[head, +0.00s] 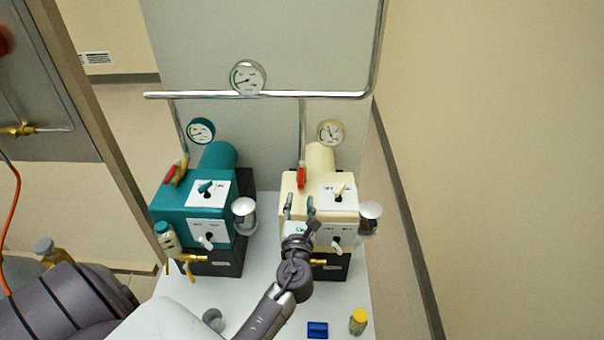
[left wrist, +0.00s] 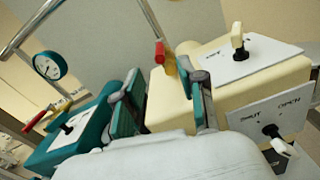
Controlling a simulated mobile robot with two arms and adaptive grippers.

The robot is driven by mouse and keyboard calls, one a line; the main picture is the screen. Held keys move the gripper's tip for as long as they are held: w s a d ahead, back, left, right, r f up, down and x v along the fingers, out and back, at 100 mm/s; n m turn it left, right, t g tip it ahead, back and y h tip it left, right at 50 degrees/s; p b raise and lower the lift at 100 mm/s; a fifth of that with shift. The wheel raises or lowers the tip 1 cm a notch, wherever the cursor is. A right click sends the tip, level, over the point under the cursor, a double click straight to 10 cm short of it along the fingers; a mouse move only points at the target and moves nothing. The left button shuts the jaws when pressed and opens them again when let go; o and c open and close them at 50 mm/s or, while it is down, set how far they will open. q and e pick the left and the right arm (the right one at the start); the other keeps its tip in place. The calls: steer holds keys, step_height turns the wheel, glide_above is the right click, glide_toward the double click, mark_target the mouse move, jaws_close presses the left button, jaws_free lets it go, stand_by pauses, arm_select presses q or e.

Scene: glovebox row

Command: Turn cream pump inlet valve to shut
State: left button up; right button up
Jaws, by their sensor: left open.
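The cream pump (head: 292,184) stands on the right of the bench. A red lever valve (head: 301,178) sits on the metal pipe at its left rear; it also shows in the left wrist view (left wrist: 160,52), with the handle upright. The cream pump has a top panel with a cream switch (head: 340,191) and a front panel with a white knob (head: 337,242); this panel reads SHUT and OPEN in the left wrist view (left wrist: 262,112). My left gripper (head: 300,205) is open, in front of the red lever and apart from it. It covers part of the pump's front left.
A teal pump (head: 186,198) with its own red lever (head: 177,172) stands to the left. Round gauges (head: 247,77) sit on the pipes. A blue block (head: 317,329), a yellow-capped vial (head: 358,320) and a small cup (head: 213,320) are on the bench (head: 270,208) front.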

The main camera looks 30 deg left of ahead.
mark_target(301, 171)
arm_select(q)
steer(key=x, duration=1.1)
steer(key=shift+a+p, duration=0.15)
steer(key=shift+p, duration=0.15)
jaws_close()
